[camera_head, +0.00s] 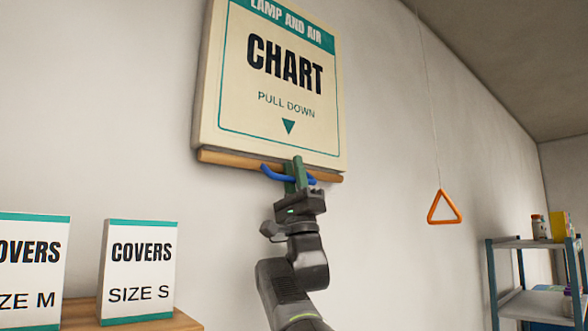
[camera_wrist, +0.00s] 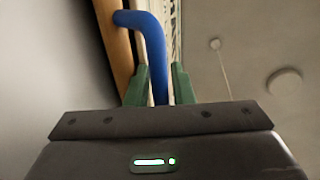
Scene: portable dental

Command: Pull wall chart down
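The wall chart (camera_head: 270,75) hangs high on the wall as a cream panel with teal trim, reading "CHART" and "PULL DOWN". A wooden bar (camera_head: 230,160) runs along its lower edge, and a bent blue handle (camera_head: 273,174) sticks out from it. My gripper (camera_head: 294,174) is raised to the handle from below. Its green fingers stand on both sides of the handle, close together.
Two cover boxes, size M (camera_head: 30,270) and size S (camera_head: 138,270), stand on a wooden shelf (camera_head: 185,322) at lower left. An orange triangular pull (camera_head: 444,208) hangs on a cord to the right. A shelf rack (camera_head: 490,280) stands at far right. The wall below the chart is clear.

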